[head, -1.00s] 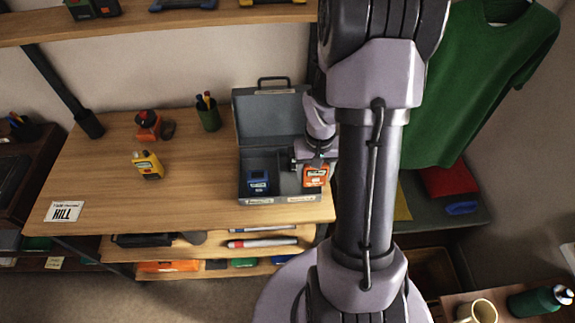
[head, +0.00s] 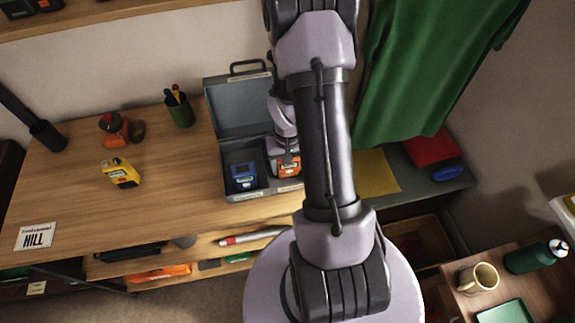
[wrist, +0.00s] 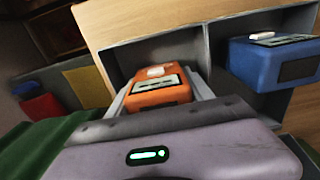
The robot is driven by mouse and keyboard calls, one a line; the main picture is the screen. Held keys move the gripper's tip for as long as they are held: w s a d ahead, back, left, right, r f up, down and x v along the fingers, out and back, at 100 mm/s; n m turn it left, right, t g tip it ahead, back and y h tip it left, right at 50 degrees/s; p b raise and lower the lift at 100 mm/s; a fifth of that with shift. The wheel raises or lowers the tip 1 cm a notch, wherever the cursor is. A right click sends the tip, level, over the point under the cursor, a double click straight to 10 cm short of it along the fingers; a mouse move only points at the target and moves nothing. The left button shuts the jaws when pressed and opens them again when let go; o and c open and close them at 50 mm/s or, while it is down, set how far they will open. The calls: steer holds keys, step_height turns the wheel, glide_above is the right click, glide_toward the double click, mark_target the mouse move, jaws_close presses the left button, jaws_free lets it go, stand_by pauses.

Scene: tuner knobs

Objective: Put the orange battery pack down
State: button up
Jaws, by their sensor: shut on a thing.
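The orange battery pack (head: 289,167) is in the right compartment of the open grey case (head: 233,116), partly hidden by my gripper (head: 284,156) and arm in the head view. In the wrist view the orange pack (wrist: 159,90) sits between the two fingers of my gripper (wrist: 162,92), which is shut on it. A grey divider stands to the right of it there. I cannot tell whether the pack touches the case floor. A blue battery pack (head: 243,175) sits in the left compartment and also shows in the wrist view (wrist: 275,62).
The case stands at the right end of the wooden desk. A yellow device (head: 121,173), an orange-red object (head: 114,130) and a pen cup (head: 178,108) stand left of it. The desk between them and the case is clear. A green shirt (head: 420,70) hangs at right.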

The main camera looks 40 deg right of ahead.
steer(key=shift+f, duration=0.15)
steer(key=o, duration=1.8)
